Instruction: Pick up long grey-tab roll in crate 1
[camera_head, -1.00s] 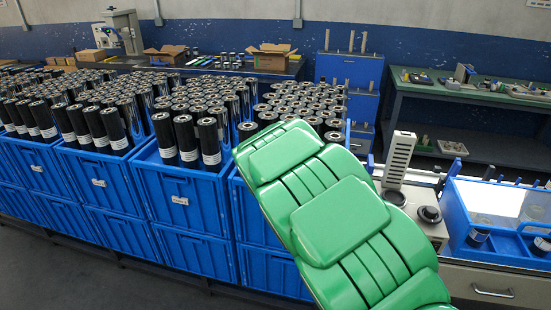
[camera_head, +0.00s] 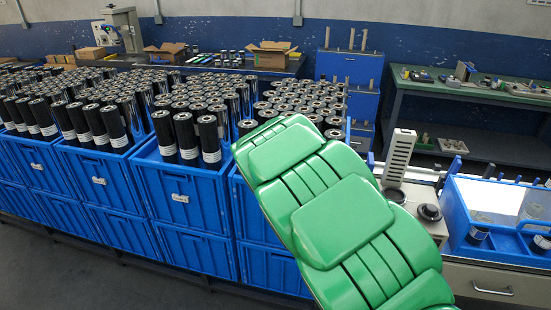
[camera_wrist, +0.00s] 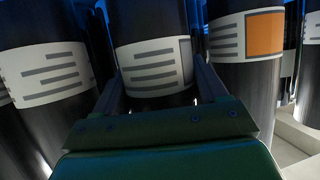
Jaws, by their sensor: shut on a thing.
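In the wrist view, a dark roll (camera_wrist: 150,15) stands between the two fingers of my gripper (camera_wrist: 155,78). Its white label (camera_wrist: 150,66) has grey lines and a grey tab at the right edge. My gripper is shut on this roll. The roll's ends are out of this view. In the head view, my green arm covers the gripper and the held roll. The blue crate (camera_head: 258,210) behind my arm holds several upright dark rolls (camera_head: 290,95) and is partly hidden.
In the wrist view, an orange-tab roll (camera_wrist: 247,38) stands close on the right and another labelled roll (camera_wrist: 45,75) close on the left. More full blue crates (camera_head: 178,205) stand to the left. A bench with a blue tray (camera_head: 490,248) is at right.

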